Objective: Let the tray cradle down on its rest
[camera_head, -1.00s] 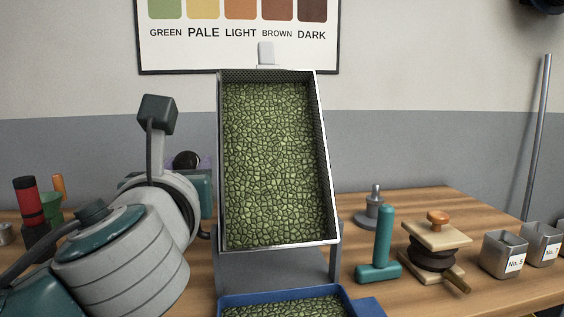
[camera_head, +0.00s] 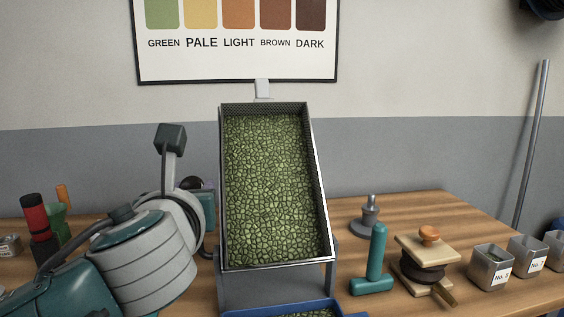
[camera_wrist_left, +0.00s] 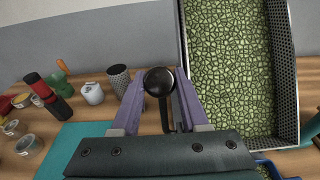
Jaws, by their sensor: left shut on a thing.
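The tray cradle (camera_head: 268,190) is a metal tray with perforated sides, filled with green beans. It is tilted steeply, its far end raised and its near end low above a grey stand (camera_head: 270,290). It also shows at the right of the left wrist view (camera_wrist_left: 230,70). In that view my left gripper (camera_wrist_left: 159,82) has its purple fingers on either side of a black ball knob (camera_wrist_left: 159,81) beside the tray, and is shut on it. In the head view my arm mostly hides this gripper. My right gripper is out of view.
A blue tray (camera_head: 290,310) with beans lies below the near end. A teal-handled tool (camera_head: 376,262), a wooden press-like object (camera_head: 427,262), a grey weight (camera_head: 369,216) and metal tins (camera_head: 491,267) stand to the right. Jars and bottles (camera_head: 36,216) stand at left.

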